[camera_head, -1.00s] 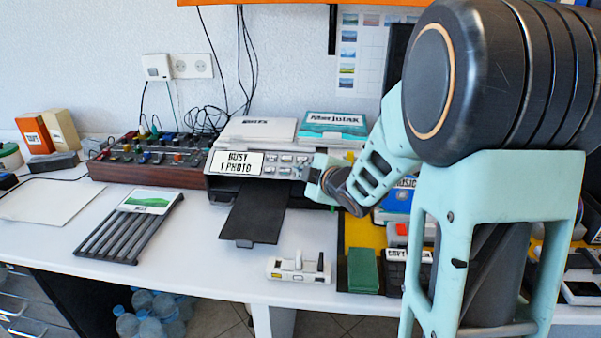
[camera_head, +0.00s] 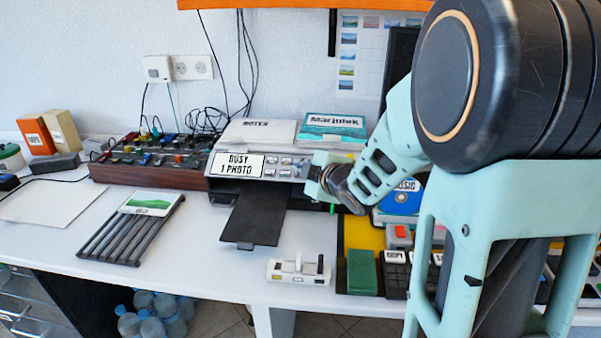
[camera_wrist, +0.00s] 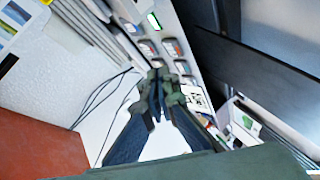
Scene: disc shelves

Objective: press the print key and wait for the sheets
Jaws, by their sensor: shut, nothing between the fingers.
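The printer (camera_head: 222,184) stands at the back of the white desk. Its display (camera_head: 238,165) reads "BUSY 1 PHOTO". Grey keys (camera_head: 279,167) lie to the right of the display; they also show in the wrist view (camera_wrist: 172,47). The black output tray (camera_head: 256,219) sticks out at the front with no sheet visible on it. My gripper (camera_head: 309,171) is at the right end of the key panel, partly hidden by my wrist. In the wrist view my gripper (camera_wrist: 160,88) is shut and empty, close to the panel; I cannot tell whether it touches a key.
A slotted black rack (camera_head: 128,236) holds a landscape photo (camera_head: 148,203) to the left. A white tape-dispenser-like item (camera_head: 299,270) sits in front. A mixer (camera_head: 145,160) stands left of the printer. The desk between rack and tray is clear.

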